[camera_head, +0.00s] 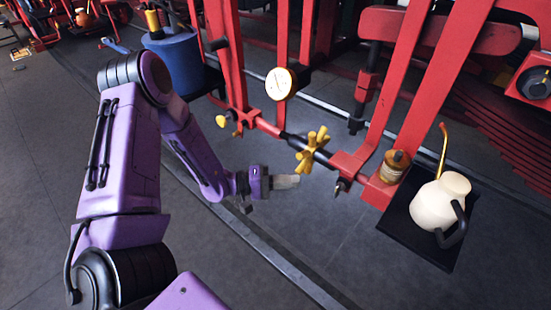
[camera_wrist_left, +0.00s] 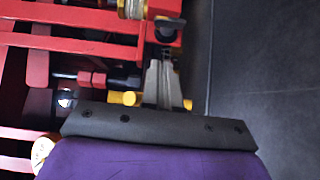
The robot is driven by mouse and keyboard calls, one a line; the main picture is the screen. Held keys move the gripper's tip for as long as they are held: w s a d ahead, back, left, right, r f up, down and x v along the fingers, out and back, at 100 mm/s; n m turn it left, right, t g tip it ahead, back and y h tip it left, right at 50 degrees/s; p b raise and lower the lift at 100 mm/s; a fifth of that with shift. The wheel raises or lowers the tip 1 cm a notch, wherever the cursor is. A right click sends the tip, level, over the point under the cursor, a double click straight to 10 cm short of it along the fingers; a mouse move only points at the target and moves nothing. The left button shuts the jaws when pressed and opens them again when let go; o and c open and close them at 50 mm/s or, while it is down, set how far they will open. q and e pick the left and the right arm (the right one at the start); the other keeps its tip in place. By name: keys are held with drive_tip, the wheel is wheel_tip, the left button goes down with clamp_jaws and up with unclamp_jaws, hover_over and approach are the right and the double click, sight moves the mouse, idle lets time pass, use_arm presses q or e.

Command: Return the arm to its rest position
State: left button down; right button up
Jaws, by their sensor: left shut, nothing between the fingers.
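My left arm (camera_head: 122,160) is purple and reaches from the lower left toward the red machine frame. My left gripper (camera_head: 290,182) is in front of and below the yellow valve handle (camera_head: 312,150), apart from it in the head view. Its fingers are together and empty. In the left wrist view the shut fingers (camera_wrist_left: 162,72) point up the picture, with parts of the yellow handle (camera_wrist_left: 126,98) showing on both sides behind them. My right gripper is in neither view.
A round gauge (camera_head: 281,83) stands above the red pipework. A brass cup (camera_head: 395,165) sits on the frame. A cream oil can (camera_head: 440,203) stands on a black tray (camera_head: 424,246) at right. A blue drum (camera_head: 180,65) stands behind my arm. Grey floor (camera_head: 250,275) in front is clear.

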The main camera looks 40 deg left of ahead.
use_arm(q)
drive_tip(key=shift+v, duration=2.1)
drive_tip(key=w+a+f+y, duration=0.2)
drive_tip(key=a+f+y, duration=0.2)
drive_tip(key=f+y, duration=0.7)
drive_tip(key=s+d+f+g+y, duration=0.1)
drive_tip(key=s+f+g+y, duration=0.1)
drive_tip(key=s, duration=0.6)
drive_tip(key=s+d+f+m+g+y, duration=0.1)
drive_tip(key=s+d+f+g, duration=0.1)
drive_tip(key=s+f+g, duration=0.2)
drive_tip(key=s+d+f+g+y, duration=0.1)
drive_tip(key=s+f, duration=0.4)
drive_tip(key=s, duration=0.6)
drive_tip(key=shift+s+d+f+g+y, duration=0.2)
drive_tip(key=shift+s+d+g+y, duration=0.2)
drive_tip(key=shift+g+y, duration=0.45)
